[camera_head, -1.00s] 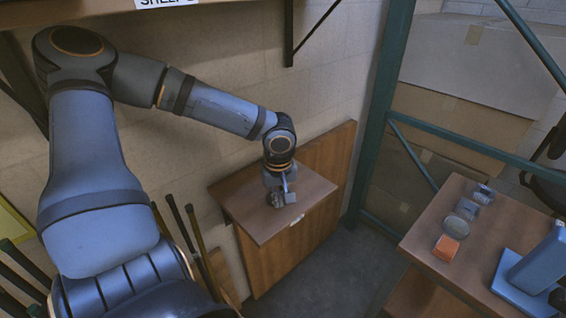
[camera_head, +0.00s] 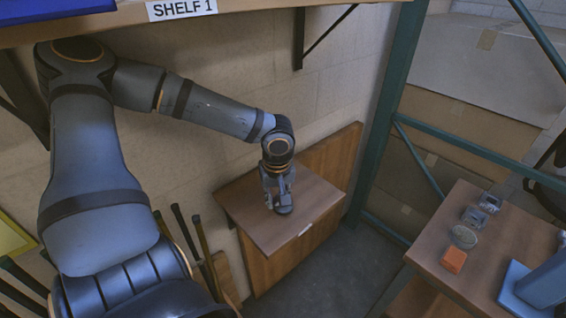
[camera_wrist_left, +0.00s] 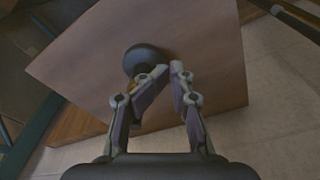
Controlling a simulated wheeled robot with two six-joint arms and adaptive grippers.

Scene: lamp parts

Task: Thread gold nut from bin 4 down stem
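My left gripper (camera_head: 282,208) hangs over a small wooden cabinet top (camera_head: 317,198) against the wall. In the left wrist view, the gripper's two fingers (camera_wrist_left: 170,72) lean toward each other with a narrow gap between the tips. I see nothing held in that gap. A dark, rounded object (camera_wrist_left: 146,58) lies just beyond the left-hand finger, which partly covers it; I cannot tell whether they touch. A small yellowish patch shows beside that finger, too small to identify. I cannot make out a gold nut, a numbered bin or a stem. My right gripper is out of view.
A second wooden table (camera_head: 440,235) at the right holds an orange block (camera_head: 453,260), a round grey piece (camera_head: 464,237), small clear-and-grey items (camera_head: 475,217) and a blue object (camera_head: 540,285). A green rack post (camera_head: 385,120) stands between. Shelf 1 (camera_head: 230,12) hangs above.

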